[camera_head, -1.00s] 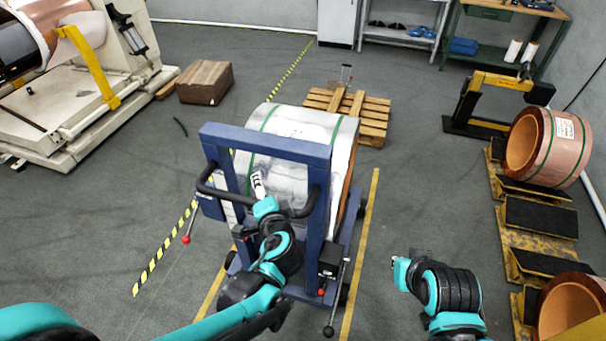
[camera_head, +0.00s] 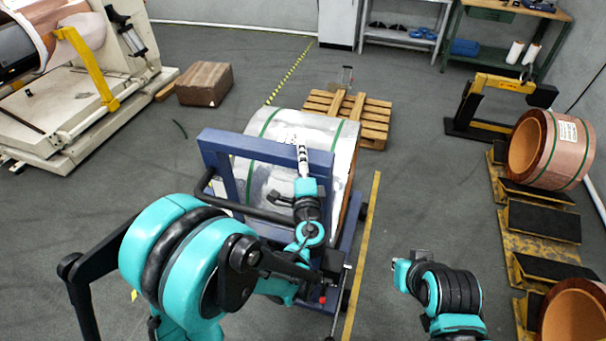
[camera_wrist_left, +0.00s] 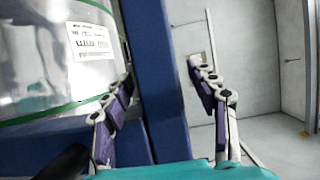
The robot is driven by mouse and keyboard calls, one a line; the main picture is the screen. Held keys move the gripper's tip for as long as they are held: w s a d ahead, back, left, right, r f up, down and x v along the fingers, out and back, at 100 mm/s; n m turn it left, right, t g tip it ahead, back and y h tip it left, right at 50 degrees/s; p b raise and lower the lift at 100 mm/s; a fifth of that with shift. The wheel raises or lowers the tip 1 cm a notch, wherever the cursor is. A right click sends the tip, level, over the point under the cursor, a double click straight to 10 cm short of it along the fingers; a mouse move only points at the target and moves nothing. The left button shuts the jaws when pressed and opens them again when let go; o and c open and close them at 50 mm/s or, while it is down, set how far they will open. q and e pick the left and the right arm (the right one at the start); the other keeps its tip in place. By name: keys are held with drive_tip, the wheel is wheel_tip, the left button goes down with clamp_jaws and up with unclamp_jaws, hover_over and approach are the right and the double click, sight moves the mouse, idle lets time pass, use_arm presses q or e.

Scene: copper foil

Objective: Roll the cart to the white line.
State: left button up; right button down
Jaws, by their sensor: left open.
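The cart (camera_head: 222,139) has a blue frame with a black push handle (camera_head: 250,211) and carries a large silver-wrapped roll (camera_head: 345,140) with green straps. My left gripper (camera_head: 302,150) is in front of the frame's upper crossbar, near its right post. In the left wrist view, my left gripper (camera_wrist_left: 160,100) is open, with a blue frame post (camera_wrist_left: 150,60) showing between its fingers; contact cannot be told. My right gripper (camera_head: 405,265) is low at the right, apart from the cart; its fingers cannot be made out. I see no white line on the floor.
A yellow floor line (camera_head: 362,245) runs along the cart's right side. A wooden pallet (camera_head: 372,115) stands beyond the roll. A brown box (camera_head: 204,84) and a machine (camera_head: 60,115) are at the left. Copper coils (camera_head: 560,150) line the right. Floor between is clear.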

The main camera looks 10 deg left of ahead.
use_arm(q)
drive_tip(key=shift+w+a, duration=0.2)
drive_tip(key=shift+w, duration=0.8)
drive_tip(key=shift+w+a, duration=0.15)
drive_tip(key=shift+w, duration=0.85)
clamp_jaws()
drive_tip(key=shift+s, duration=0.1)
drive_tip(key=shift+s, duration=0.1)
